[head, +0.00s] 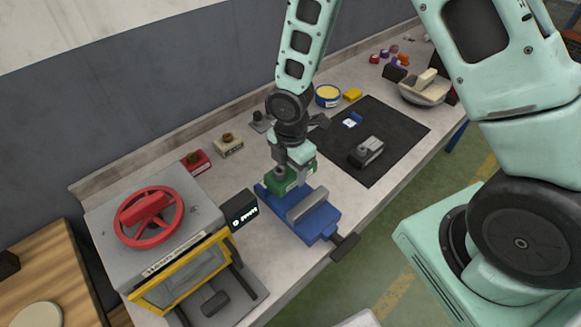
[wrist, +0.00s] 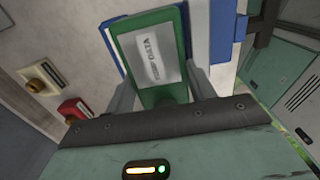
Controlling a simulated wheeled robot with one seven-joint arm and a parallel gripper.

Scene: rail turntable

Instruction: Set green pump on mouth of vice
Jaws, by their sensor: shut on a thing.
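The green pump (head: 283,181) is in my gripper (head: 293,170), low over the back part of the blue vice (head: 316,222). The wrist view shows the green pump (wrist: 150,55) with a grey label between my gripper's two fingers (wrist: 160,88), which are shut on it. The vice lies at the bench's front edge, with a grey jaw bar and a dark handle toward the front. Its blue body shows beside the pump in the wrist view (wrist: 226,30). I cannot tell whether the pump touches the vice; its underside and the vice mouth are hidden.
A grey machine with a red handwheel (head: 149,217) and yellow-framed window stands left of the vice, with a black display box (head: 238,209) between. Red (head: 196,161) and cream (head: 229,145) blocks sit behind. A dark mat (head: 400,130) with a grey device (head: 367,151) lies right.

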